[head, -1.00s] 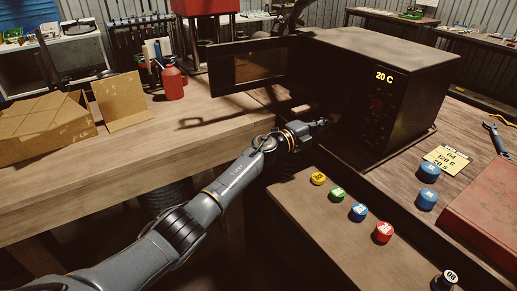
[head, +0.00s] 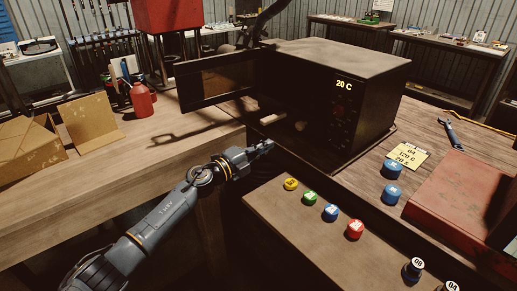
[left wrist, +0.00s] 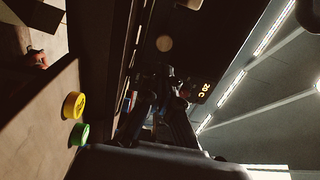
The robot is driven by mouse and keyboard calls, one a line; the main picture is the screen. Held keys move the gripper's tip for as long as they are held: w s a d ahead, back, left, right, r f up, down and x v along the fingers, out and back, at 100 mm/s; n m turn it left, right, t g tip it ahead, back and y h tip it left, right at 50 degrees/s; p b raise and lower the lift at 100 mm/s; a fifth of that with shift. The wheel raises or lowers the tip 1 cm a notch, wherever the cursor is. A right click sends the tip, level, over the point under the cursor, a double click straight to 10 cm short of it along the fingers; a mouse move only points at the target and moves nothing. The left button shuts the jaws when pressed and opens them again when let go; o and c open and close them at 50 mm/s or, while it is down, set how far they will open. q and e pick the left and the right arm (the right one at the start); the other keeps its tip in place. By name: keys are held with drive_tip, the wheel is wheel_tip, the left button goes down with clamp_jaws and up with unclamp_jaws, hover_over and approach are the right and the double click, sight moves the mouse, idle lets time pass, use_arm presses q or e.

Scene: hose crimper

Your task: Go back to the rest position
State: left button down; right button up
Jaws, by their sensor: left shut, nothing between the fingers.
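My left gripper (head: 264,147) is shut and empty in the head view, just in front of the open dark oven (head: 370,110). The gripper's dark fingers (left wrist: 160,100) also show in the left wrist view, partly lost in shadow. The oven's door (head: 215,80) stands open to the left, and its display reads 20 C. A small pale thing (head: 300,126) sits inside the oven; what it is cannot be told. My right gripper is in neither view.
A panel in front of the oven bears yellow (head: 291,184), green (head: 310,198), blue (head: 330,212) and red (head: 355,229) buttons. A red box (head: 465,200), a yellow note (head: 408,155) and a wrench (head: 452,130) lie to the right. A red bottle (head: 141,98) and cardboard (head: 90,122) stand at left.

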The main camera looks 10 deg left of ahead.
use_arm(q)
drive_tip(key=s+a+f+n+g+y, duration=0.1)
drive_tip(key=s+a+f+n+y, duration=0.3)
drive_tip(key=s+f+n+y, duration=0.45)
drive_tip(key=s+a+f+n+y, duration=0.4)
drive_tip(key=s+a+f+n, duration=0.15)
drive_tip(key=s+n, duration=0.7)
drive_tip(key=s+d+f+n+g, duration=0.1)
drive_tip(key=s+f+g, duration=0.15)
drive_tip(key=s, duration=0.65)
drive_tip(key=s+f+n+g+h, duration=0.15)
drive_tip(key=s+g, duration=0.25)
drive_tip(key=s, duration=0.5)
drive_tip(key=s+d+f+g, duration=0.1)
drive_tip(key=s+f+g, duration=0.2)
drive_tip(key=s, duration=0.5)
wheel_tip(320, 180, down, 26)
drive_tip(key=s+g, duration=0.2)
drive_tip(key=s+a+f+g, duration=0.1)
drive_tip(key=s+a+f, duration=0.2)
drive_tip(key=s+f, duration=1.3)
drive_tip(key=shift+s+f, duration=0.4)
drive_tip(key=shift+s, duration=0.15)
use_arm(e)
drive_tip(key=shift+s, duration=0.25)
